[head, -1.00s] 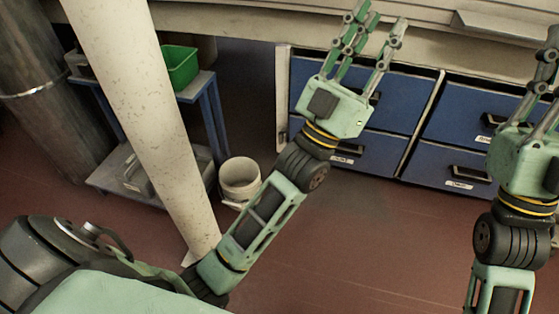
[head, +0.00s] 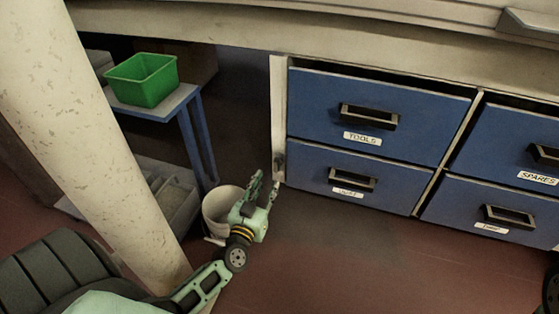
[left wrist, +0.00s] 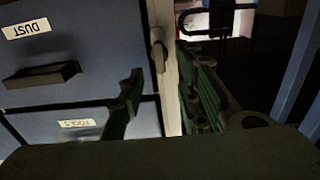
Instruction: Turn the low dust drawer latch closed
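The low dust drawer (head: 312,167) is the lower left blue drawer and looks shut; its label reads DUST in the left wrist view (left wrist: 90,45), where things appear upside down. The dark latch (head: 279,162) sits on the pale post (head: 278,110) at the drawer's left edge. In the left wrist view the latch (left wrist: 158,56) lies roughly along the post. My left gripper (head: 267,183) is open and empty, low in front of the latch. In the left wrist view its fingers (left wrist: 160,72) stand apart, one on each side of the latch; contact cannot be told. My right gripper is out of view.
A white bucket (head: 218,212) stands close behind and left of my left gripper. A blue-legged stand (head: 187,140) holds a green bin (head: 142,80). A thick pale pillar (head: 85,140) stands at left. The tools drawer (head: 310,95) is above. Floor in front of the drawers is clear.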

